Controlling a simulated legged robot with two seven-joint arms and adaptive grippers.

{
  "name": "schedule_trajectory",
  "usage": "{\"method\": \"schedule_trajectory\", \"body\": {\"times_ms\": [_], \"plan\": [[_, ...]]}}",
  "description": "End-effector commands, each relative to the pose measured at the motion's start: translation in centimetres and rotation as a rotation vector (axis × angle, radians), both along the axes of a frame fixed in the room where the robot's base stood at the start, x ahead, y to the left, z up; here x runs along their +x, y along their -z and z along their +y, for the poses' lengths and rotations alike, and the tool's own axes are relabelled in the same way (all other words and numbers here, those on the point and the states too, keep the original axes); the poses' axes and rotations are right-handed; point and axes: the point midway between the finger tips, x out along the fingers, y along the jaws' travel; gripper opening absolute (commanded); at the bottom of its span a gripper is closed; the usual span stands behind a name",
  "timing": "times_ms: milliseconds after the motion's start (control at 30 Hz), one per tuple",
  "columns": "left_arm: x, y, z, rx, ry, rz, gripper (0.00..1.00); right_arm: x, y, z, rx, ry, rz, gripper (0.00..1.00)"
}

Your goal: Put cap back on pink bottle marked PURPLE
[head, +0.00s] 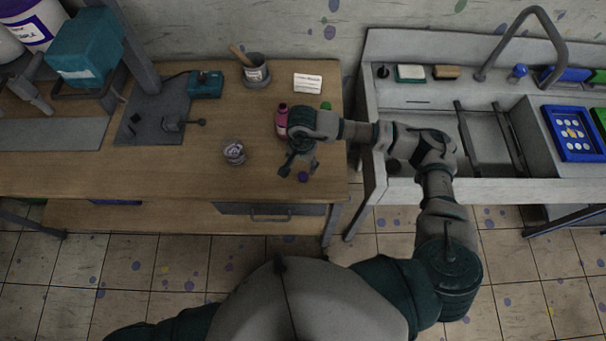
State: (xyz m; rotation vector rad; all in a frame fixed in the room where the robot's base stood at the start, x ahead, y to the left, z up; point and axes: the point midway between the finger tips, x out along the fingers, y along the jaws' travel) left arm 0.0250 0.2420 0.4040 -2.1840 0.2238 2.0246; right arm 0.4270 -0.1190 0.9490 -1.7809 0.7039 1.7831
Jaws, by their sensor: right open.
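A pink bottle (281,123) stands near the right end of the wooden table, partly hidden behind my right gripper. Its mouth looks dark, with no purple cap on it, and its label cannot be read. A small purple cap (303,176) lies near the table's front edge. My right gripper (298,171) points down, open, with its fingers beside and over the cap; whether they touch it cannot be told. My left gripper is out of view.
A green cap (325,105) lies behind my right wrist. A small jar (234,152), a pot with a wooden-handled tool (256,72) and a white card (308,83) stand around. A sink unit (410,105) is to the right. The table's front middle is clear.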

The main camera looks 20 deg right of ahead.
Motion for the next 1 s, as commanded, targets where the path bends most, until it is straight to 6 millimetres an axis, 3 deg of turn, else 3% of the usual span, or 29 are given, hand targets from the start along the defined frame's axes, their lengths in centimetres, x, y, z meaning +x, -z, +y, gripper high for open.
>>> {"method": "schedule_trajectory", "body": {"times_ms": [467, 800, 1000], "plan": [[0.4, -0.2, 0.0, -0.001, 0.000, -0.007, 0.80, -0.1, 1.1, 0.0, 0.000, 0.000, 0.000, 0.64], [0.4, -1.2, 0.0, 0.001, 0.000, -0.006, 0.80, -0.6, 5.5, -0.2, 0.000, 0.002, 0.001, 0.64], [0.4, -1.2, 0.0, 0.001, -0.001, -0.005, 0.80, -0.6, 6.1, -0.2, 0.001, 0.000, -0.001, 0.64]]}}
